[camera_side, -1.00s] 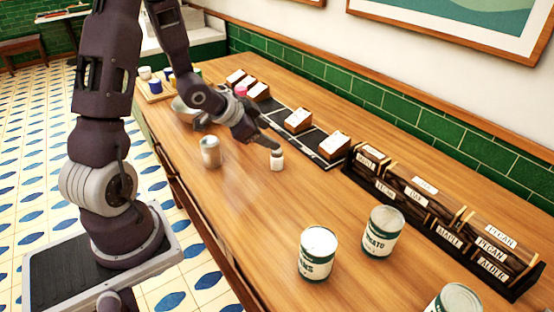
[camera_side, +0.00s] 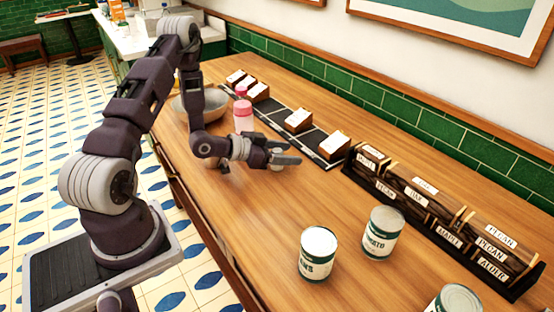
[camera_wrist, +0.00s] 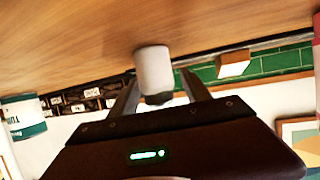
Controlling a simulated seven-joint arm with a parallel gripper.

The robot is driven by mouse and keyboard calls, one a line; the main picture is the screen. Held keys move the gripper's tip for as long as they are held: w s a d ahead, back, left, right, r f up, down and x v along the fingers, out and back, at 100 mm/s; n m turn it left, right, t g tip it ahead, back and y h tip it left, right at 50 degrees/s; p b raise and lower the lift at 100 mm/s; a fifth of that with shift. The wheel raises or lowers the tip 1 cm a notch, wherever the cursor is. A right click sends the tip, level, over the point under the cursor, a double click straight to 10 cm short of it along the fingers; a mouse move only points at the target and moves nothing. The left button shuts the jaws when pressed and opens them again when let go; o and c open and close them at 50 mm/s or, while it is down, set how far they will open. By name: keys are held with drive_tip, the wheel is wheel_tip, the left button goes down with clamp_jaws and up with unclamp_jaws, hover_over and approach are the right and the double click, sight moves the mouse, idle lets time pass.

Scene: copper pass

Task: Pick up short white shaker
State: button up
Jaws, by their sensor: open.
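A labelled dark wooden rack (camera_side: 440,222) runs along the wall. A pink-topped container (camera_side: 243,115) and a bowl (camera_side: 202,105) are behind my gripper. The table's front middle is clear.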

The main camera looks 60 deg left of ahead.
clamp_jaws()
drive_tip(key=shift+r, duration=0.15)
